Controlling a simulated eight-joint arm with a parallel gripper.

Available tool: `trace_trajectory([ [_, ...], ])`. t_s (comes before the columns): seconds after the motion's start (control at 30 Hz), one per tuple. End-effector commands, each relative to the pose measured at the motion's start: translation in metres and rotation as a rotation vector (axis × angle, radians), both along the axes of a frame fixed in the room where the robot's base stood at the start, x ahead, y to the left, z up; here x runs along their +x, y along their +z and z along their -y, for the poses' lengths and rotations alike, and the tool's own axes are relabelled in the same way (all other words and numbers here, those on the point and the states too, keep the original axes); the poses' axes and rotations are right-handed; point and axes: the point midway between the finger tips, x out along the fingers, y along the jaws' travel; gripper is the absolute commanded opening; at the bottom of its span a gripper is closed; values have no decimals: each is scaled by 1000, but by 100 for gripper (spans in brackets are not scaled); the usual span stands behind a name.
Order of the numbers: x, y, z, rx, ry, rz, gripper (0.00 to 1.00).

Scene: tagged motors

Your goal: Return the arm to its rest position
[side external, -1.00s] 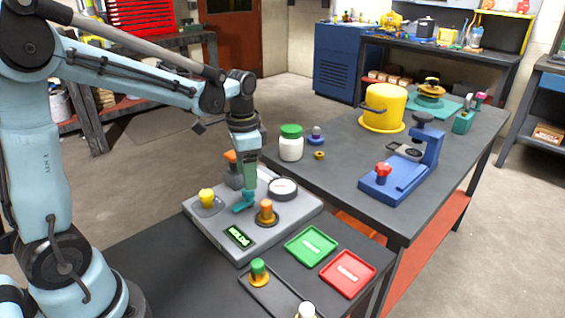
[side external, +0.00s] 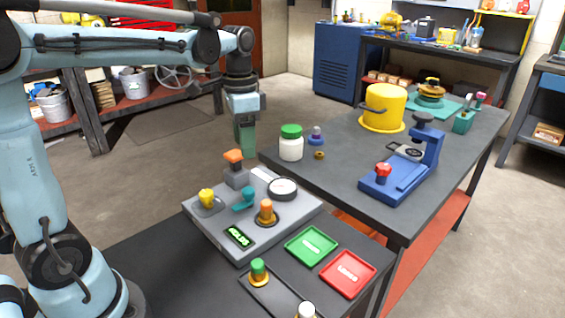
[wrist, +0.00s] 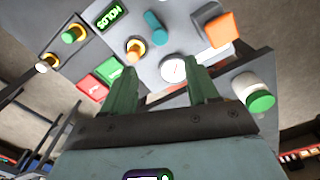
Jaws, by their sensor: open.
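My gripper (side external: 245,150) hangs pointing down, raised behind the grey control panel (side external: 228,238). In the wrist view its two green fingers (wrist: 163,82) are apart with nothing between them. The panel carries a teal lever (side external: 245,198), an orange-topped switch (side external: 234,165), a yellow knob (side external: 206,197), an orange button (side external: 266,211), a round gauge (side external: 283,188) and a small lit green display (side external: 239,237). The gripper touches none of these in view.
A green tray (side external: 312,246) and a red tray (side external: 348,273) lie in front. The right bench holds a white jar with green lid (side external: 291,148), a blue fixture (side external: 400,182) and a yellow bucket (side external: 384,107). Open floor lies behind the panel.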

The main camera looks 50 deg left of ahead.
Motion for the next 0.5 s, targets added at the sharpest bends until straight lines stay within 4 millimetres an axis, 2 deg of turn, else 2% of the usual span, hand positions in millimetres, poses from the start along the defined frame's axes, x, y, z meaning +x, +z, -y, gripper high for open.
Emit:
trace_trajectory([
  [0.17, -9, 0, 9, 8, 34, 55, 59],
  [0.5, -50, -14, 45, -13, 223, 350, 59],
])
